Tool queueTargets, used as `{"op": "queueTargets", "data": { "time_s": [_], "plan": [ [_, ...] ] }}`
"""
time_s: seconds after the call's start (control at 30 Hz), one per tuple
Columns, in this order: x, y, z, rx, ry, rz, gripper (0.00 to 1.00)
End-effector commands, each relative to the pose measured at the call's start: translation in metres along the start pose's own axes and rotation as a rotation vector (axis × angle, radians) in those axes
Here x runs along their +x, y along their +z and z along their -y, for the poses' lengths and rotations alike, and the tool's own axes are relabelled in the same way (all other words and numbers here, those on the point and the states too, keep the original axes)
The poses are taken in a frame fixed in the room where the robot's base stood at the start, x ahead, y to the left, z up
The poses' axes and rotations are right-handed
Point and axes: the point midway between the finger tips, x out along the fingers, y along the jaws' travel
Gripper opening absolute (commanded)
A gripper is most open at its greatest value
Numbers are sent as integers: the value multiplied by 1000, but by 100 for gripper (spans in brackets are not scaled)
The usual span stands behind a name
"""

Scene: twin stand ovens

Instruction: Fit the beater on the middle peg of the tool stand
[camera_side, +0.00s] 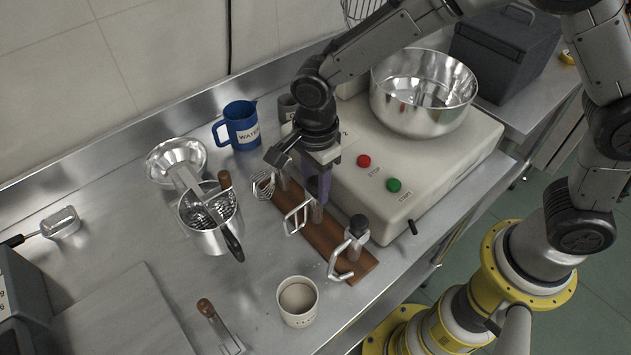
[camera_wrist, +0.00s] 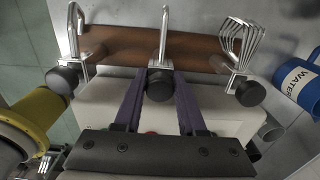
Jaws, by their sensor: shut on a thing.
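The tool stand is a long brown wooden board (camera_side: 324,238) on the steel bench; it also shows in the wrist view (camera_wrist: 115,38). The beater (camera_side: 297,217), a flat bent-metal frame with a black knob, is at the middle of the stand, between the other two tools. My gripper (camera_side: 317,190) points down from above with its purple fingers shut on the beater's black knob (camera_wrist: 160,86). The beater looks upright, in line with the middle position. The middle peg is hidden, so I cannot tell how far down the beater sits on it.
A wire whisk (camera_side: 263,184) and a hook (camera_side: 341,259) stand at the stand's two ends, close to my gripper. The mixer body (camera_side: 430,165) with a steel bowl (camera_side: 423,100) is behind. A blue jug (camera_side: 238,126), a steel pot (camera_side: 211,222) and a cup (camera_side: 297,302) stand nearby.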

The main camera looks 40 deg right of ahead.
Motion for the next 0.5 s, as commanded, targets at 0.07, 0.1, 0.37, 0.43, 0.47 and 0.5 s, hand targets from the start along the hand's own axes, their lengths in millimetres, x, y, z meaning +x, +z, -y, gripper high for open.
{"op": "queueTargets", "data": {
  "time_s": [0.07, 0.1, 0.37, 0.43, 0.47, 0.5],
  "plan": [
    [0, 0, 0, 0, -1, 1, 49],
    [-1, 0, 0, 0, -1, 1, 56],
    [0, 0, 0, 0, -1, 0, 75],
    [0, 0, 0, 0, 1, 0, 75],
    [0, 0, 0, 0, 1, 0, 75],
    [0, 0, 0, 0, 0, 0, 75]
  ]
}}
